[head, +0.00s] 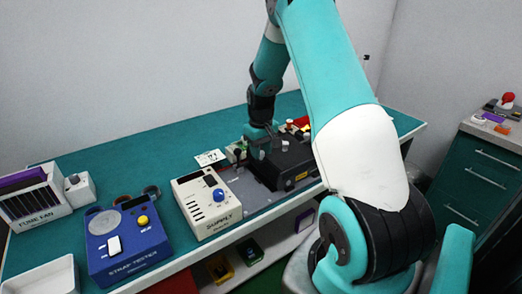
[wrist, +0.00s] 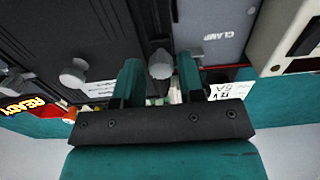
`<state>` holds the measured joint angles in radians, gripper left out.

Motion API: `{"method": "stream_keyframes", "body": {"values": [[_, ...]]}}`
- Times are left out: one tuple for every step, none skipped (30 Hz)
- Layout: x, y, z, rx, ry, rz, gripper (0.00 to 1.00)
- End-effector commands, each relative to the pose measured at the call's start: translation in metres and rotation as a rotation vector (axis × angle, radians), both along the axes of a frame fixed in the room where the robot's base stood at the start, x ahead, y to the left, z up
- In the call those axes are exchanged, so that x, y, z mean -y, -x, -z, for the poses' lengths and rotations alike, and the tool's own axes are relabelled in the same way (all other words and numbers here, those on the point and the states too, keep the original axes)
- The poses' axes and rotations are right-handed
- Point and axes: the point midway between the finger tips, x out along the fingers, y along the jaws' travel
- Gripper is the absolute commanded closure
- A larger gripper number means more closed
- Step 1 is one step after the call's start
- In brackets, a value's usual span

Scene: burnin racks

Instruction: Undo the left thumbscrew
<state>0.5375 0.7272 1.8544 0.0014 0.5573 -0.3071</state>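A black unit (head: 292,168) sits on the bench at the centre of the head view, with pale round thumbscrews on it. In the wrist view, which looks upside down, one pale grey thumbscrew (wrist: 160,65) lies between the fingertips of my gripper (wrist: 160,72). It is the one nearer the clamp plate, on the left side in the head view. A slim gap shows on both sides of it, so the fingers look open around it. The other thumbscrew (wrist: 74,72) stands apart, off to the side. In the head view my gripper (head: 260,142) is over the unit's left part.
A grey plate marked CLAMP (wrist: 218,32) lies beside the unit. A READY sign (wrist: 28,108) and a small white card (head: 210,157) are near the gripper.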

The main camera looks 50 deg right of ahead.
Motion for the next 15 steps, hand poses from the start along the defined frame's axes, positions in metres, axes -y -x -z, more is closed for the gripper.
{"method": "stream_keyframes", "body": {"values": [[0.000,0.000,0.000,0.000,0.000,0.000,0.52],[0.000,0.000,0.000,0.000,0.000,0.000,0.52],[0.000,0.000,0.000,-0.001,-0.001,0.000,0.52],[0.000,0.000,0.000,-0.001,-0.001,0.000,0.52],[0.000,0.000,0.000,-0.001,-0.001,0.000,0.52],[0.000,0.000,0.000,-0.001,-0.001,0.000,0.52],[-0.001,0.000,0.001,-0.001,-0.001,0.000,0.52],[-0.001,0.000,0.001,-0.001,-0.001,0.000,0.52],[-0.001,0.000,0.000,-0.001,-0.001,0.000,0.52],[-0.001,0.000,0.000,-0.001,-0.001,0.000,0.52],[-0.001,0.000,-0.001,-0.001,-0.001,0.000,0.52],[0.000,0.000,-0.004,0.000,-0.001,0.000,0.52],[0.000,0.000,-0.007,0.000,-0.001,0.000,0.52],[0.000,0.000,-0.011,0.001,-0.001,0.000,0.52],[0.000,-0.001,-0.016,0.003,0.001,0.000,0.52]]}}
